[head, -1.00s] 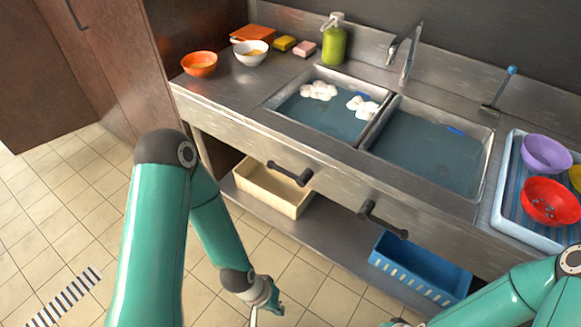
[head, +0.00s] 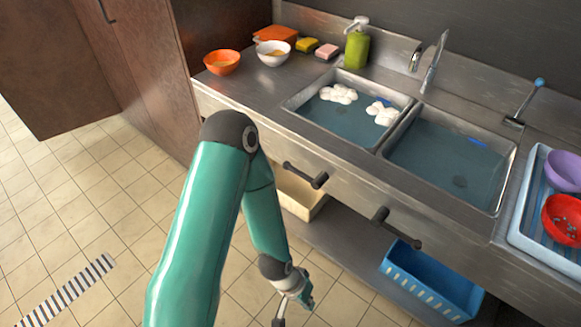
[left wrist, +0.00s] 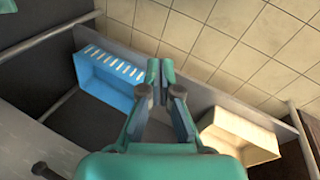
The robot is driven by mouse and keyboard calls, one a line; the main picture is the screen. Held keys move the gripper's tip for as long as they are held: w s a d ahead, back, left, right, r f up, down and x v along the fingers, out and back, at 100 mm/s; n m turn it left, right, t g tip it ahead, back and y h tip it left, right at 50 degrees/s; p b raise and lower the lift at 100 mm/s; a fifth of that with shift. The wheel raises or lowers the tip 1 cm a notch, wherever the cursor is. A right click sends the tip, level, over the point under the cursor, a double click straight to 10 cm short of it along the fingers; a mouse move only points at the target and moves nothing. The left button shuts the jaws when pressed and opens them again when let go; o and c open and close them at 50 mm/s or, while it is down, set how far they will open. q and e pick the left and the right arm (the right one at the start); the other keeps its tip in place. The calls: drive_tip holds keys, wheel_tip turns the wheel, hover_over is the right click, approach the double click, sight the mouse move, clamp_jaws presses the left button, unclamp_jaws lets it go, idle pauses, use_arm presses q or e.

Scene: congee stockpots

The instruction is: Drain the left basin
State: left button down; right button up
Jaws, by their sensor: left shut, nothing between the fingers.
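The left basin (head: 340,122) holds greyish-blue water with clumps of white foam (head: 338,94) and a bit of blue near its right wall. A dark lever handle (head: 305,174) sticks out of the counter front below it. A second dark handle (head: 396,229) sits below the right basin (head: 445,160), which also holds water. My left gripper (head: 292,310) hangs low in front of the counter, apart from both handles. In the left wrist view its fingers (left wrist: 160,82) are together and empty. My right gripper is out of view.
A blue basket (head: 430,280) and a cream bin (head: 300,195) stand on the low shelf. Bowls and a green soap bottle (head: 357,45) stand on the counter. A blue-knobbed lever (head: 539,83) and a dish tray (head: 520,215) are at right. Tiled floor at left is clear.

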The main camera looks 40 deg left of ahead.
use_arm(q)
drive_tip(key=w+a+r+t+y, duration=0.1)
drive_tip(key=w+a+r+t, duration=0.5)
drive_tip(key=w+a+r, duration=0.7)
drive_tip(key=w+a+r+m+t+y+b, duration=0.1)
drive_tip(key=w+a+r+m+t+y, duration=0.1)
drive_tip(key=a+r, duration=0.8)
drive_tip(key=shift+w+r+m+t, duration=0.4)
drive_tip(key=shift+w+r+t, duration=0.2)
drive_tip(key=shift+t, duration=0.4)
drive_tip(key=shift+f, duration=0.1)
hover_over(292, 169)
drive_tip(key=s+d, duration=0.1)
drive_tip(key=s, duration=0.1)
wheel_tip(292, 169, down, 6)
wheel_tip(292, 169, down, 2)
drive_tip(key=shift+w+f, duration=0.15)
drive_tip(key=shift+f, duration=0.6)
